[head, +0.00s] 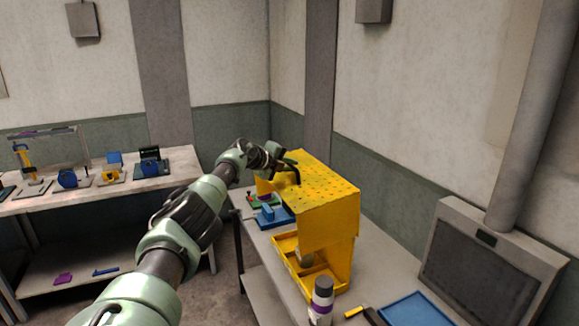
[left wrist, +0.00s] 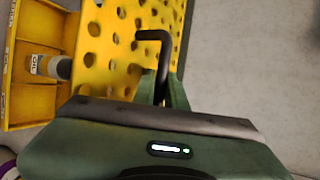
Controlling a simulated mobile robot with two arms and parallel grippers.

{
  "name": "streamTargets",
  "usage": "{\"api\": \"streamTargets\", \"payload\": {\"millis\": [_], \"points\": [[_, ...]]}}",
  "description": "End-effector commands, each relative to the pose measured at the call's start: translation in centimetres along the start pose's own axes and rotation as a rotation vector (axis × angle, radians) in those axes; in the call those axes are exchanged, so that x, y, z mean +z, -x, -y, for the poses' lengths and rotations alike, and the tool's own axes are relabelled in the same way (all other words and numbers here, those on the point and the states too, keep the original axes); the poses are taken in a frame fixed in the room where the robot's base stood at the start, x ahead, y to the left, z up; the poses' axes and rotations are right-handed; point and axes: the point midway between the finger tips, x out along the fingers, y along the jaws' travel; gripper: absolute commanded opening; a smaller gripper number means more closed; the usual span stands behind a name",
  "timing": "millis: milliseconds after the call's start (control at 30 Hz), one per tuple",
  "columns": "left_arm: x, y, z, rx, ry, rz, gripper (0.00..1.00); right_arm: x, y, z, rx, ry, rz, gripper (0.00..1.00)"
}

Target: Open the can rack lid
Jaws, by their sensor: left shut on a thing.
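The yellow can rack (head: 335,262) stands on the right-hand bench. Its perforated yellow lid (head: 325,182) spans the top, and its solid front hangs over the lower opening. In the left wrist view the lid (left wrist: 110,40) fills the upper middle, with a black bent handle (left wrist: 158,38) against it. My left gripper (head: 292,168) is at the lid's left edge, shut on the handle; its fingertips are mostly hidden in the left wrist view. A can (head: 304,258) lies in the rack's lower tray and also shows in the left wrist view (left wrist: 45,66). My right gripper is not in view.
A grey-capped bottle (head: 322,300) stands in front of the rack. A blue tray (head: 415,310) lies on the bench to its right, near a grey screened box (head: 490,265). Blue parts (head: 270,215) lie left of the rack. Another bench (head: 120,190) holds several small devices.

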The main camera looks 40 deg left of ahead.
Motion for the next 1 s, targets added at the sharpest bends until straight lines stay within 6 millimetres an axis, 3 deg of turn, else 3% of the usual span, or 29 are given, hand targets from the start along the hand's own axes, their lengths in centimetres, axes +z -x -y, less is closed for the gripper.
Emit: {"api": "streamTargets", "payload": {"millis": [67, 100, 167, 200, 667, 1000], "points": [[-0.3, -0.1, 0.1, -0.002, 0.002, -0.006, 0.0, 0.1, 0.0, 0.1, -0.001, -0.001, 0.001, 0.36], [-0.3, -0.1, 0.1, -0.002, 0.002, -0.006, 0.15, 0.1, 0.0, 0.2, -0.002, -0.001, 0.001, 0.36], [-0.2, -0.1, 0.1, -0.002, 0.001, -0.006, 0.32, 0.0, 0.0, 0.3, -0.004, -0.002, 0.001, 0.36], [-0.2, -0.1, 0.1, -0.002, 0.001, -0.005, 0.34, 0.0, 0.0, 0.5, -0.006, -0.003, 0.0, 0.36], [0.2, 0.5, -0.1, -0.002, -0.002, 0.001, 0.34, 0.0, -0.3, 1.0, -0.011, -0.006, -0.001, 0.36], [0.0, 3.4, -0.2, -0.001, -0.005, 0.0, 0.34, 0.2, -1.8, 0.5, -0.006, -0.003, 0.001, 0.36]]}}
